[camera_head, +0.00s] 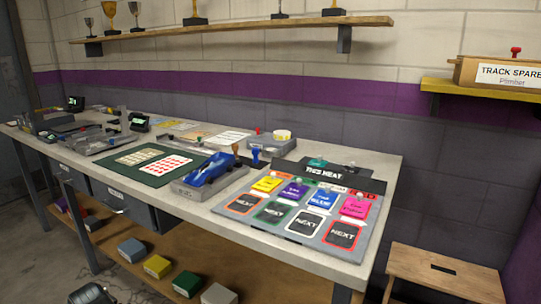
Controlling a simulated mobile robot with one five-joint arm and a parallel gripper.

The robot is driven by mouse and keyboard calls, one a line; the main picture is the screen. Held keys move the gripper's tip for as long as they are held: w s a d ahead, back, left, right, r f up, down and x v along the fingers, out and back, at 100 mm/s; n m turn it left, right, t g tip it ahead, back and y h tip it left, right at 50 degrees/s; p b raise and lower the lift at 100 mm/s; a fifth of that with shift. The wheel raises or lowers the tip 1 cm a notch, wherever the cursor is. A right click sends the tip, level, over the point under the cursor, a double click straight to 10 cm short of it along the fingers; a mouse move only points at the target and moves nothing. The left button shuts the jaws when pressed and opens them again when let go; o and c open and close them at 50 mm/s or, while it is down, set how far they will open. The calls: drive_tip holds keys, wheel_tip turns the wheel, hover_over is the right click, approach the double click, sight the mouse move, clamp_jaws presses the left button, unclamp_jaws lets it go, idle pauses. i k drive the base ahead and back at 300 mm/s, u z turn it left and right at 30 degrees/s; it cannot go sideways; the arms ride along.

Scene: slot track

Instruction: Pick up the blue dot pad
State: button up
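I cannot single out a blue dot pad for certain. A small blue upright piece with a knob (256,158) stands on the workbench behind the blue car. A sheet with red marks (166,164) and a paler sheet (137,157) lie on a green mat (147,178). Further flat sheets lie behind the mat, too small to read. A blue card (322,201) sits on the "THIS HEAT" board among yellow, purple and pink ones. My gripper is not recognisable in view.
The workbench (385,165) runs along the wall. The blue slot car (208,170) rests on a grey stand at its front edge. The "THIS HEAT" board (298,243) covers the right end. A wooden stool (435,270) stands at right. Coloured blocks lie on the lower shelf.

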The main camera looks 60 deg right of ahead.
sight(255, 151)
drive_tip(key=z, duration=5.75)
drive_tip(key=k, duration=0.95)
drive_tip(key=u, duration=5.8)
